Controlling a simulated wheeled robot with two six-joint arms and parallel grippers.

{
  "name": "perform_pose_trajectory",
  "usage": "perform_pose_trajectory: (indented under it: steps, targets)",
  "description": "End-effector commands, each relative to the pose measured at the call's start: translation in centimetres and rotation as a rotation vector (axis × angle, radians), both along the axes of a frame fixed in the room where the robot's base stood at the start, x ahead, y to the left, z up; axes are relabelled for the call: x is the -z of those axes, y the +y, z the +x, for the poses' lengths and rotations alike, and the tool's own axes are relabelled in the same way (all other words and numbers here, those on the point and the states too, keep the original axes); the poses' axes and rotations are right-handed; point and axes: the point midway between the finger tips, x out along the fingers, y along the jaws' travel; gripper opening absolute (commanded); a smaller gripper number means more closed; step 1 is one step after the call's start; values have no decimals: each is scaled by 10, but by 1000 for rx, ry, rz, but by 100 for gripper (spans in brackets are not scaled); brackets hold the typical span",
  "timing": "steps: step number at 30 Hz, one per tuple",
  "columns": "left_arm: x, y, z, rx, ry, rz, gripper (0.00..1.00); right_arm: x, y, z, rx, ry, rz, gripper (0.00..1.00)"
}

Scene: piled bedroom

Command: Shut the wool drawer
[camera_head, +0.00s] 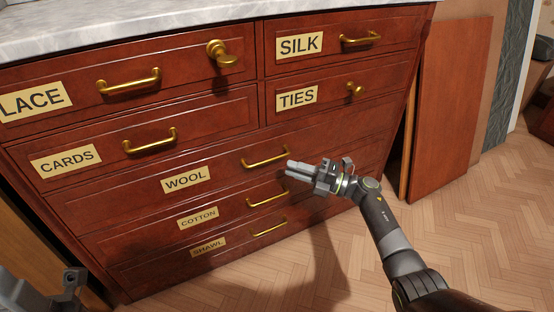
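The wool drawer (225,182) is the wide dark red wooden drawer in the middle of the chest, with a WOOL label (187,179) and a brass bar handle (265,158). It looks about level with the fronts around it; I cannot tell whether a small gap remains. My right gripper (290,169) is in front of the drawer, just right of and below the handle. Its fingers lie close together with nothing visible between them. I cannot tell whether they touch the front. Part of my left gripper (70,282) shows at the bottom left corner; its fingers are not clear.
Above are the LACE (65,85), CARDS (110,140), SILK (385,28) and TIES (335,92) drawers. Below are COTTON (150,232) and SHAWL (160,268). A reddish wooden panel (452,100) stands at right. The wooden floor (480,235) is clear at lower right.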

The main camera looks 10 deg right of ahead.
Motion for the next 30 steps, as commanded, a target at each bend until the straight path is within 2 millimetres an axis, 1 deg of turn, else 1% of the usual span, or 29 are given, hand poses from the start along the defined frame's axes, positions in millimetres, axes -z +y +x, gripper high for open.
perform_pose_trajectory:
  steps: [1, 6, 9, 12, 18, 30]
  targets:
    - [-5, 0, 0, 4, 6, 3, 49, 0, -13, -6, 2, 3, -3, 20]
    - [-8, 1, -1, 13, 20, 17, 49, 6, -49, -22, 1, 1, -2, 20]
    - [-10, 1, -1, 17, 22, 18, 49, 9, -65, -30, 2, 2, -2, 20]
    - [-11, 1, -2, 19, 23, 20, 49, 11, -77, -35, 1, 1, 0, 20]
    - [-11, 1, -2, 23, 26, 26, 49, 13, -87, -40, 0, 1, 0, 20]
    - [-10, 1, -2, 23, 29, 29, 49, 14, -87, -40, 0, 0, 1, 20]
